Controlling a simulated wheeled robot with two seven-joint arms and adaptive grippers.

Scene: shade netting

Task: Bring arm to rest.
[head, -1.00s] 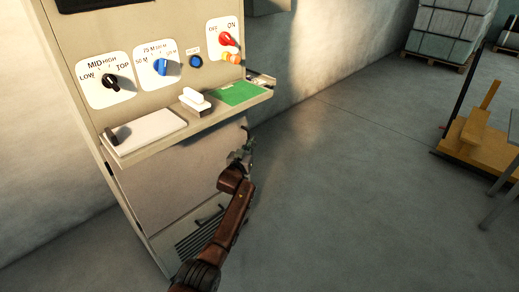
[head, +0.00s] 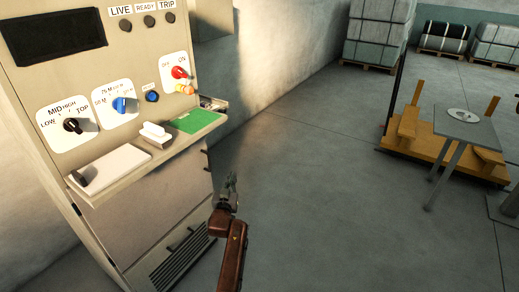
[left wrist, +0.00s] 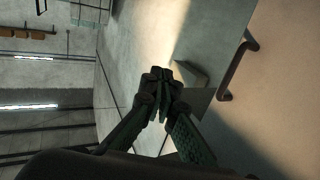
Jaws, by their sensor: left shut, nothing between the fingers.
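My left gripper (head: 230,184) is in the lower middle of the head view, in front of and to the right of the control cabinet. Its brown arm comes up from the bottom edge. In the left wrist view the two dark fingers of the gripper (left wrist: 160,82) meet at their tips with nothing between them. The gripper appears clear of the cabinet (head: 160,215), with floor behind it. My right gripper is not in view.
The cabinet carries a black knob (head: 72,125), a blue knob (head: 119,104), a red switch (head: 179,72) and a shelf with a green card (head: 198,120). A grey table (head: 468,128) and yellow-brown platform (head: 425,143) stand at right. The floor (head: 320,200) between is clear.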

